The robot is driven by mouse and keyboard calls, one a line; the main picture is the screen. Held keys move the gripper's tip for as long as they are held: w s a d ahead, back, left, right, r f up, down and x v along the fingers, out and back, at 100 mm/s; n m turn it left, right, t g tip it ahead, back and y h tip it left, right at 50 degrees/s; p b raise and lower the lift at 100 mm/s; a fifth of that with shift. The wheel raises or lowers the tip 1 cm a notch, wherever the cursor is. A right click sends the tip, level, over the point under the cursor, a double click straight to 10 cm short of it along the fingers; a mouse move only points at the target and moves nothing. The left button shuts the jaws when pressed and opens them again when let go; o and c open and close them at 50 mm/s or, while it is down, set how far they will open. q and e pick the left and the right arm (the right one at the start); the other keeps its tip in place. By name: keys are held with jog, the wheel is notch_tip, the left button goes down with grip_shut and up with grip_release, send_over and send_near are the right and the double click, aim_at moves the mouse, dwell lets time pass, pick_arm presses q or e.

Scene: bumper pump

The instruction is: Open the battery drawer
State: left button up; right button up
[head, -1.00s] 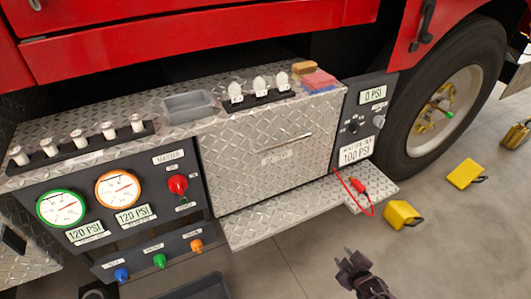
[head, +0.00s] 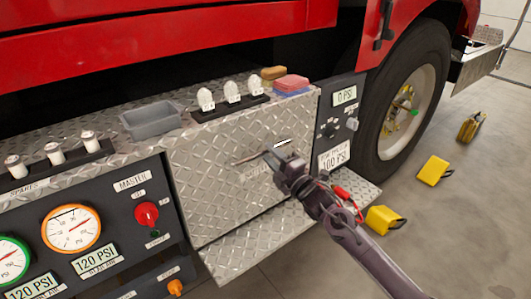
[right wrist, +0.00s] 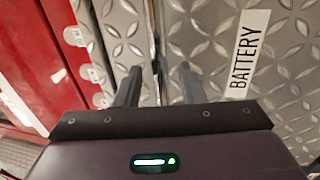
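The battery drawer (head: 215,190) is a diamond-plate front in the truck's side panel, and it looks shut. Its thin horizontal handle bar (head: 250,156) crosses the upper front, partly hidden by my right gripper (head: 275,150). In the right wrist view the handle (right wrist: 154,35) runs upright between the two apart fingers of my right gripper (right wrist: 160,82). A white BATTERY label (right wrist: 248,52) lies beside it. The fingers are open, one on each side of the bar; whether they touch it I cannot tell. My left gripper is not in view.
A diamond-plate step (head: 240,255) juts out below the drawer. A grey bin (head: 152,120), white switches (head: 232,92) and sponges (head: 290,84) sit on the ledge above. A red clip (head: 342,192) with a cable is at right, with yellow chocks (head: 433,170) on the floor.

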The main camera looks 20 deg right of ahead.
jog(key=shift+x, duration=1.3)
grip_shut()
